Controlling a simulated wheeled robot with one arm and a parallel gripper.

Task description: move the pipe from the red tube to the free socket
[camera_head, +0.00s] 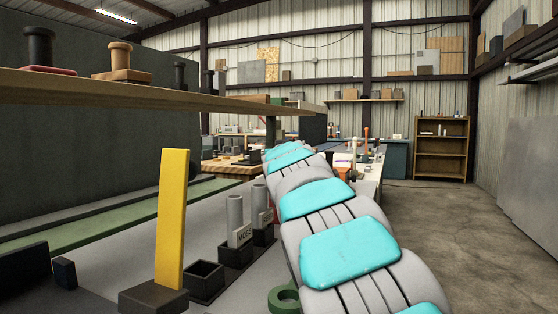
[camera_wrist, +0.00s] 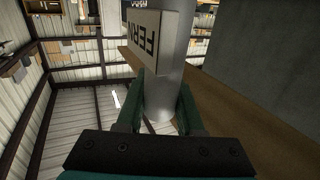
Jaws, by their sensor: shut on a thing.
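In the wrist view my gripper (camera_wrist: 160,112) is shut on a grey pipe (camera_wrist: 160,88), with one green finger on each side. The pipe carries a pale label block (camera_wrist: 158,42) reading FERN, upside down in this view. In the head view my arm reaches away and hides the gripper and the held pipe. An empty dark square socket (camera_head: 204,284) stands on the bench at lower left. Beside it, two grey pipes (camera_head: 234,211) (camera_head: 259,199) stand upright in dark sockets; the nearer one's label reads MOSS.
A yellow upright bar (camera_head: 172,220) on a dark base stands just left of the empty socket. A green ring (camera_head: 285,298) lies close to my arm. A wooden shelf (camera_head: 150,94) overhangs the bench, bearing dark and tan spools. Open floor (camera_head: 440,225) lies right.

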